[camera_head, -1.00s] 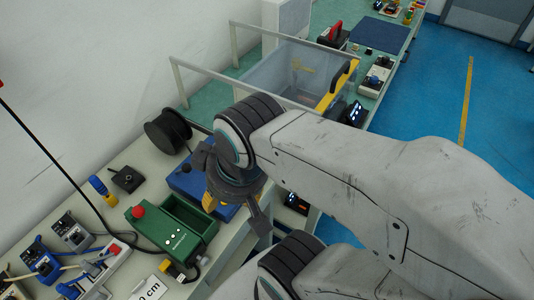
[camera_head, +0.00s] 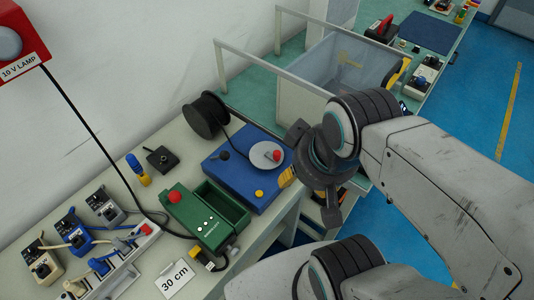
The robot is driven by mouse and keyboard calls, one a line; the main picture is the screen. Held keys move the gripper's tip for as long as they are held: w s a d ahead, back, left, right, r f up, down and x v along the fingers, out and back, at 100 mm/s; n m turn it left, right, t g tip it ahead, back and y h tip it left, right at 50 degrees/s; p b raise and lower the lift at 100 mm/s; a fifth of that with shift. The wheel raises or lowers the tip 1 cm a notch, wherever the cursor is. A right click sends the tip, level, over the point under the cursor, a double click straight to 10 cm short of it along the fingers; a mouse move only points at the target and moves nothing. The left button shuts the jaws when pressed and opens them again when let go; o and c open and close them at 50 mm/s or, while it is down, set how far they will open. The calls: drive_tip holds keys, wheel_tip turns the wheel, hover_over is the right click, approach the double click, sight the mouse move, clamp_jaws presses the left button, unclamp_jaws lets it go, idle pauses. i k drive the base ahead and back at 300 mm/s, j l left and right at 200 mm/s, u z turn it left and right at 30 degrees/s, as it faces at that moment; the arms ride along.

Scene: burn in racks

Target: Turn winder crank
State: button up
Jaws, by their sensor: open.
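The winder appears to be the blue box (camera_head: 232,187) on the bench, left of my gripper. A pale round disc (camera_head: 261,154) with a red knob (camera_head: 276,155) sits on its top and looks like the crank. A black knob (camera_head: 224,155) and a yellow button (camera_head: 259,193) are also on the box. A black cable spool (camera_head: 206,115) stands behind it. My gripper (camera_head: 308,197) is open and empty, pointing down beside the box's right edge. I cannot tell whether its yellow-marked finger touches the box.
A green case (camera_head: 191,217) with a red button stands left of the blue box. Several small devices (camera_head: 72,229) and a power strip with cables lie farther left, near a "30 cm" card (camera_head: 174,281). A clear bin (camera_head: 334,75) is behind. A red lamp box (camera_head: 16,45) hangs upper left.

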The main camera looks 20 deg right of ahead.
sight(266, 155)
drive_tip(key=k+l+u, duration=0.3)
drive_tip(key=l, duration=0.25)
drive_tip(key=k+l+u, duration=0.25)
drive_tip(key=k+l, duration=0.25)
